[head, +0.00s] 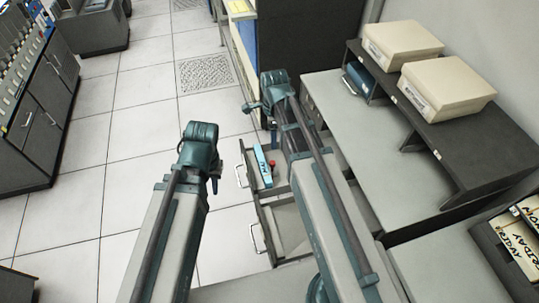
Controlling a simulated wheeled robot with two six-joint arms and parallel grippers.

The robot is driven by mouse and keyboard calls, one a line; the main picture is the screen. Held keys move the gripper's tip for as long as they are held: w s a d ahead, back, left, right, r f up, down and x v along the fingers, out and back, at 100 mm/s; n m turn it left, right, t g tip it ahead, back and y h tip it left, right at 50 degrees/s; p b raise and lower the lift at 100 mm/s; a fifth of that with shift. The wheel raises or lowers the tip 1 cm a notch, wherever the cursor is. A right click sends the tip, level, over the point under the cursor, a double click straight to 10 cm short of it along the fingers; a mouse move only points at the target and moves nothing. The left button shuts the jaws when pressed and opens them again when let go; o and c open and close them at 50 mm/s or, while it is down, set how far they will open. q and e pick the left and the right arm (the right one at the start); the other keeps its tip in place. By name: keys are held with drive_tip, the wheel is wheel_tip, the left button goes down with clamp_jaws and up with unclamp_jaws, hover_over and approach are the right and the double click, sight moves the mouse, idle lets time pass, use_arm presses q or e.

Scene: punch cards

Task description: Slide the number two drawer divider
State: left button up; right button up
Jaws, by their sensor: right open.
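Two drawers stand pulled out from the grey desk, left of my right arm. The farther drawer (240,152) holds a light-blue item (262,166) and a small red item (271,165). The nearer drawer (289,228) looks mostly empty where it shows. My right arm hides part of both drawers. I cannot make out any number, or tell which part is the number two divider. My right gripper (259,110) is open, beyond the farther drawer in the picture. My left gripper (215,180) hangs left of the drawers, apart from them; its jaws are too small and hidden to judge.
The grey desk (352,120) carries a dark shelf (463,133) with two beige boxes (402,42) on top. A tray of labelled cards (513,243) sits at the lower right. Dark cabinets (45,130) stand at left. The tiled floor (90,220) between is clear.

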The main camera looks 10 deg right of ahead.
sight(273, 162)
drive_tip(key=shift+f, duration=0.15)
wheel_tip(273, 162, down, 14)
drive_tip(key=b, duration=1.3)
drive_tip(key=shift+b, duration=0.4)
drive_tip(key=shift+r, duration=0.25)
clamp_jaws()
